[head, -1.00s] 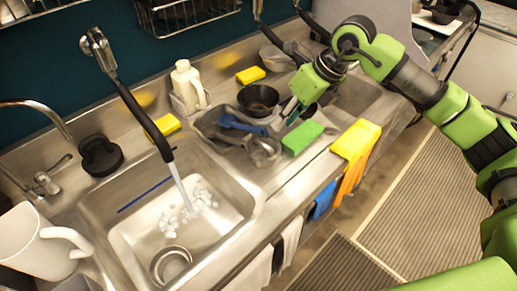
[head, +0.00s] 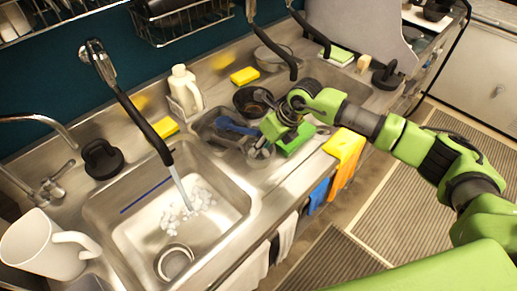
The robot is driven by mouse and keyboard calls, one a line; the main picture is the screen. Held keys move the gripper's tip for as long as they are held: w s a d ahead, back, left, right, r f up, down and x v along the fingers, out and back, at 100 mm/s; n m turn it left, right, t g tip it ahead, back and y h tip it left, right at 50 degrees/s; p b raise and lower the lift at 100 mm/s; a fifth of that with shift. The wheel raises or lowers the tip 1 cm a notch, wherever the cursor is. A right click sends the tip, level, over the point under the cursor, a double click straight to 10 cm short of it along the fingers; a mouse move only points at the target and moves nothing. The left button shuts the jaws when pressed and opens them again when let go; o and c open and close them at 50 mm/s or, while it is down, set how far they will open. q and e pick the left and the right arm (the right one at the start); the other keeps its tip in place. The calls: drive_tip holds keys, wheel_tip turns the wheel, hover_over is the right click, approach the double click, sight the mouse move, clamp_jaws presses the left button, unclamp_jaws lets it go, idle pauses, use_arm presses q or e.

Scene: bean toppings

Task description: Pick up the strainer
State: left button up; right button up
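A small round metal object that looks like the strainer (head: 259,159) sits at the front right end of the grey tray on the counter between the two basins. My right gripper (head: 263,143) points down right over it and hides part of it. The fingertips are small and overlap the metal object, so I cannot tell whether they touch it or are open or shut. My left gripper is not in view.
A blue-handled brush (head: 236,126) lies in the grey tray (head: 207,128). A black bowl (head: 250,100) is behind, and a green sponge (head: 296,139) is close on the right. A yellow cloth (head: 344,144) hangs over the front edge. Water runs into the left sink (head: 130,240).

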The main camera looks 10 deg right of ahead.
clamp_jaws()
drive_tip(key=shift+d, duration=0.15)
idle(0.4)
